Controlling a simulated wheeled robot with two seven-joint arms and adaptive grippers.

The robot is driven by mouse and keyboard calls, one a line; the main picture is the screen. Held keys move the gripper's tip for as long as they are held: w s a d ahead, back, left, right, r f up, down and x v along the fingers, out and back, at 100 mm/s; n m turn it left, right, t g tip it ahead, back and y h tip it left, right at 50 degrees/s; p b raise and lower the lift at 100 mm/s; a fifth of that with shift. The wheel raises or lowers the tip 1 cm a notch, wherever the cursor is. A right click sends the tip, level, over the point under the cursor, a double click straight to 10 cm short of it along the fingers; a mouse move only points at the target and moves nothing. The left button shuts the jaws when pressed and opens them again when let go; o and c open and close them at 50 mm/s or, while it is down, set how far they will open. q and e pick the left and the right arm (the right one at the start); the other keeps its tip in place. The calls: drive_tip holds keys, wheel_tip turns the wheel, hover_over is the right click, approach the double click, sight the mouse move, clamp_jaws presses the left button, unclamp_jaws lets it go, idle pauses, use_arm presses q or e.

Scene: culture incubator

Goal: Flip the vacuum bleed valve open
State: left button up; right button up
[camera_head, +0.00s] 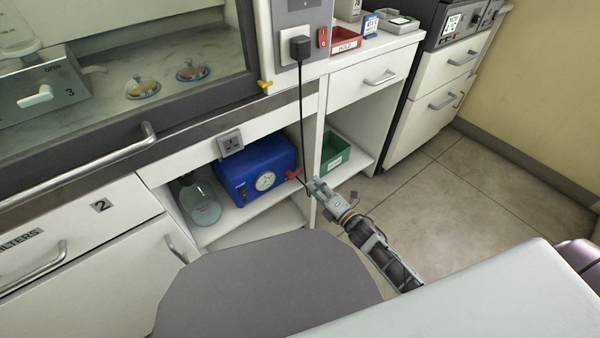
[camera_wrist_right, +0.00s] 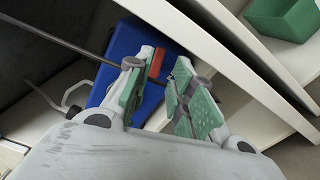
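The blue vacuum pump (camera_head: 245,172) with a round dial gauge sits on the open shelf under the counter. A small red valve handle (camera_head: 293,173) sticks out at its right side. My right gripper (camera_head: 314,186) is just right of and below the red handle. In the right wrist view the two green-padded fingers (camera_wrist_right: 167,85) are apart with nothing held between them. The blue pump (camera_wrist_right: 122,60) lies beyond them, and the red handle (camera_wrist_right: 157,63) shows between the fingertips, partly hidden; I cannot tell if they touch it. My left gripper is not in view.
A black power cord (camera_head: 301,110) hangs down in front of the shelf near the gripper. A glass flask (camera_head: 200,203) stands left of the pump. A green bin (camera_head: 335,157) sits on the shelf to the right, past a white upright panel (camera_head: 311,135). Floor at right is clear.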

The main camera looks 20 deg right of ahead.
sight(301, 171)
drive_tip(key=shift+b+x, duration=0.6)
drive_tip(key=shift+x, duration=1.25)
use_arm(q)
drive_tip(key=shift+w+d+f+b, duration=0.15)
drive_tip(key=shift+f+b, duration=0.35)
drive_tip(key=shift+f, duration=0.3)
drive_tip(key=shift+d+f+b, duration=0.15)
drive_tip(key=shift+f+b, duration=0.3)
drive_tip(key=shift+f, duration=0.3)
use_arm(e)
drive_tip(key=shift+x, duration=2.85)
clamp_jaws()
